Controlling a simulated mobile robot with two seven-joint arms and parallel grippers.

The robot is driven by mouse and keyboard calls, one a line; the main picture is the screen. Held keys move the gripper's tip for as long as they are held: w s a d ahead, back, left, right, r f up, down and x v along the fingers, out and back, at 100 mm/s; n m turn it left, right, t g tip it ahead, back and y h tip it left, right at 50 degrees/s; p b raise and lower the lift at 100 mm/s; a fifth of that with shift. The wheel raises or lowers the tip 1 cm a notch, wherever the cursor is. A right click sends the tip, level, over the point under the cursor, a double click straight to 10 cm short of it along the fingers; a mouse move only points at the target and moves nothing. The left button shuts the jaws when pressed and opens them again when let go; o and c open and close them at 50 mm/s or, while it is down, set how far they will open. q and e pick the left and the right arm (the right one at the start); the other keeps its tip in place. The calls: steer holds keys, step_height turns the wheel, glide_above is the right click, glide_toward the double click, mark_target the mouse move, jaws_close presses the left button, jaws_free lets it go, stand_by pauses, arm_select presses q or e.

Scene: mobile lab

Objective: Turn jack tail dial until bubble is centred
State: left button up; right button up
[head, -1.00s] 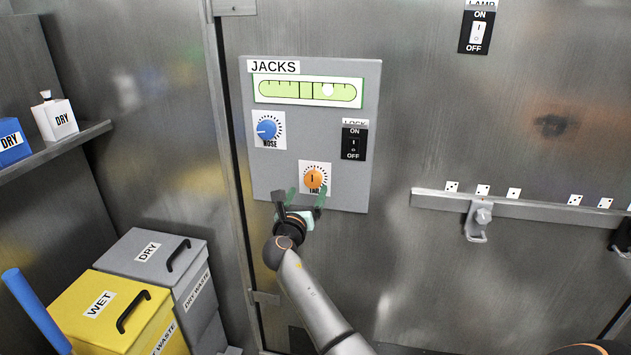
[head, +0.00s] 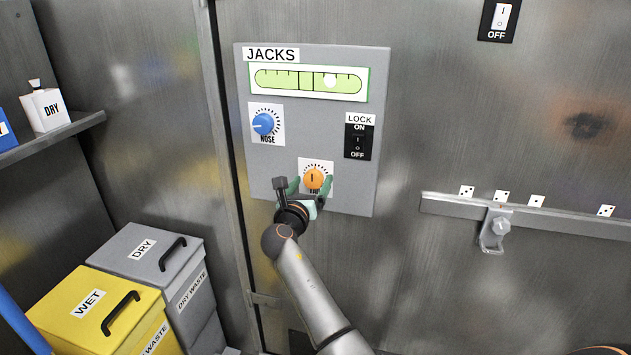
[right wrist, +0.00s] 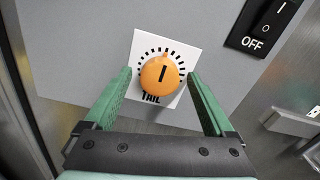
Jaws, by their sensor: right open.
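The orange tail dial (head: 313,179) sits low on the grey jacks panel (head: 334,122), its pointer mark upright. It also shows in the right wrist view (right wrist: 160,73), between the fingers and just beyond their tips. My right gripper (head: 311,184) is open, with one green finger on each side of the dial; in the right wrist view (right wrist: 160,77) gaps show on both sides. The level vial (head: 275,79) is at the panel's top. Its white bubble (head: 330,80) lies right of the centre marks. My left gripper is not in view.
The blue nose dial (head: 263,124) and the black lock switch (head: 358,140) are on the same panel. A metal rail with a hook (head: 495,230) is on the right. Yellow wet (head: 75,325) and grey dry (head: 135,240) waste bins stand lower left.

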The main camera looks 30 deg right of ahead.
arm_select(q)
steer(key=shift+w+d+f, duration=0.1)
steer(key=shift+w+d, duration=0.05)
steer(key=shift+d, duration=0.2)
arm_select(e)
steer(key=shift+w+d, duration=0.15)
steer(key=shift+d, duration=0.05)
steer(key=c, duration=1.4)
